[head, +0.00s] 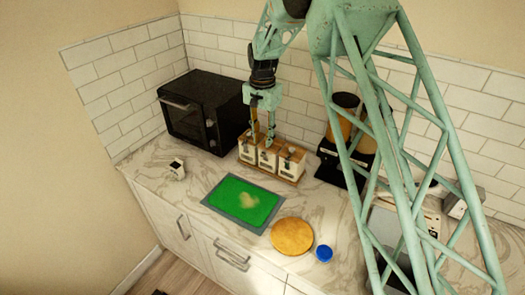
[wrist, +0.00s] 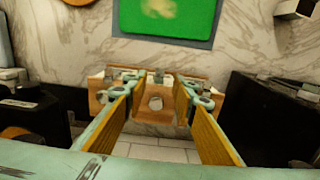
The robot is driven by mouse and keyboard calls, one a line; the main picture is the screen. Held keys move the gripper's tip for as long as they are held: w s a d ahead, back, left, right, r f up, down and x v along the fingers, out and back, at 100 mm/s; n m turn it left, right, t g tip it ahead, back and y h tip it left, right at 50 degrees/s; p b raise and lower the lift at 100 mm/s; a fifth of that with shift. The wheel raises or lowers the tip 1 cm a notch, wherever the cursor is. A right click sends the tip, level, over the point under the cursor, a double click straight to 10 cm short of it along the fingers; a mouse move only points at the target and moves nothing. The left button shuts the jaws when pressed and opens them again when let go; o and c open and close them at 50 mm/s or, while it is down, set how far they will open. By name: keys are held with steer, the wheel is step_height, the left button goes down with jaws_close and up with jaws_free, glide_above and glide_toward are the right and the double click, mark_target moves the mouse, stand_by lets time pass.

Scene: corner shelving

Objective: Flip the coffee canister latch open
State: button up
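Three white canisters with wooden lids stand in a row: left (head: 246,152), middle (head: 267,160) and right (head: 291,164). Any labels are too small to read, so I cannot tell which holds coffee. My gripper (head: 262,141) points down just above the left and middle canisters. In the wrist view my gripper (wrist: 160,86) is open and empty, its fingers on either side of the middle canister's lid (wrist: 155,115). A small metal latch (wrist: 158,76) shows at that lid's edge. I cannot tell whether the fingers touch anything.
A black microwave (head: 203,112) stands left of the canisters and a dark coffee machine (head: 335,160) right. The tiled wall is close behind.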

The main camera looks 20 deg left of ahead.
mark_target(263, 155)
steer(key=shift+f+p, duration=0.5)
steer(key=shift+f, duration=3)
steer(key=shift+c, duration=0.5)
steer(key=c, duration=0.7)
